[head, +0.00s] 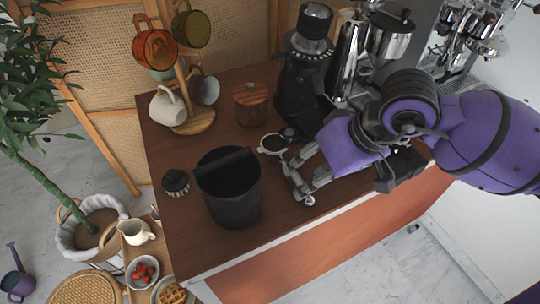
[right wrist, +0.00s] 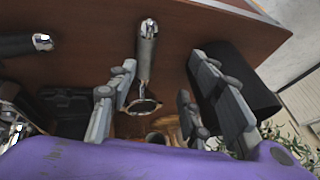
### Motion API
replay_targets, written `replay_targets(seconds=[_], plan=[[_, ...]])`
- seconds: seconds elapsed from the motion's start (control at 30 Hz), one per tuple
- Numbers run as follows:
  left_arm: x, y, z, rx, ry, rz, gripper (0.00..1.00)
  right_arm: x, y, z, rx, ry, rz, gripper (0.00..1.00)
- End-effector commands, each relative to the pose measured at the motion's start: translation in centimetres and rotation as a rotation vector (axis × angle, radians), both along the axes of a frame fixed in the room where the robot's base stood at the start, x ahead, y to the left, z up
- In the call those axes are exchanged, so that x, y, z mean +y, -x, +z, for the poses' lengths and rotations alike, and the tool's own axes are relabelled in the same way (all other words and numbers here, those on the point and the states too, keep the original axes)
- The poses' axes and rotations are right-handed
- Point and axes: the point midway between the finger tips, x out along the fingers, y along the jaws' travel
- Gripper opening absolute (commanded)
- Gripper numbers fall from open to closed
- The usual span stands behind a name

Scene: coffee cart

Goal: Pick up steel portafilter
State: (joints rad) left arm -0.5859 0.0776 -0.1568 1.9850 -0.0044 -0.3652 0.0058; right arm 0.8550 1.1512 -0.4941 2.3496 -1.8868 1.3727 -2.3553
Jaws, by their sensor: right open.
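The steel portafilter (head: 272,143) lies on the brown cart top beside the black grinder. In the head view its round basket shows, and its handle is largely hidden by my right gripper (head: 294,180). In the right wrist view the portafilter (right wrist: 147,48) lies with its handle pointing up the picture and its ring lower down. My right gripper (right wrist: 164,62) is open and empty, its fingers on either side of the portafilter. I cannot tell whether they touch it. My left gripper is not in view.
A black knock bin (head: 232,208) stands left of my right gripper. The grinder (head: 302,85) and steel espresso machine stand behind. A wood-lidded jar (head: 251,108), mug tree (head: 193,121) and dark brush-like tool (head: 176,182) are also on the cart. Another dark handle (right wrist: 15,45) shows in the wrist view.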

Motion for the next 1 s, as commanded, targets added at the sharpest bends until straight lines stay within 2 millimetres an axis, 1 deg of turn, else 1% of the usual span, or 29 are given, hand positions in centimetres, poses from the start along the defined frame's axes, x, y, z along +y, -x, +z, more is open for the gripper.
replay_targets(seconds=[0.03, 0.1, 0.37, 0.5, 0.63, 0.73, 0.93, 1.0], plan=[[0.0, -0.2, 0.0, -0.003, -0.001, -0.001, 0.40, -0.6, -0.5, 0.1, -0.032, 0.037, 0.020, 0.46], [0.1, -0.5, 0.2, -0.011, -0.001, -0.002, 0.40, -0.9, -1.0, -0.2, -0.053, 0.062, 0.033, 0.46], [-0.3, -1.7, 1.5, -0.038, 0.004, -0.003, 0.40, -0.1, -1.7, -2.8, -0.054, 0.062, 0.033, 0.46], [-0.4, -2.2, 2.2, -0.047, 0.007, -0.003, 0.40, 0.3, -2.1, -4.8, -0.054, 0.060, 0.033, 0.46], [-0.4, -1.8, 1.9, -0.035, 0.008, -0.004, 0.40, 0.8, -2.5, -6.3, -0.055, 0.059, 0.033, 0.46], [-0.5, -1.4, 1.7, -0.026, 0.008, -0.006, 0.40, 1.0, -2.7, -6.8, -0.055, 0.060, 0.033, 0.46], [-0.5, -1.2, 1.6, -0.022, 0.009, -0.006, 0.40, 1.0, -2.7, -6.9, -0.055, 0.061, 0.033, 0.46], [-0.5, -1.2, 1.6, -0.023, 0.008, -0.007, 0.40, 1.0, -2.7, -6.9, -0.054, 0.060, 0.033, 0.36]])
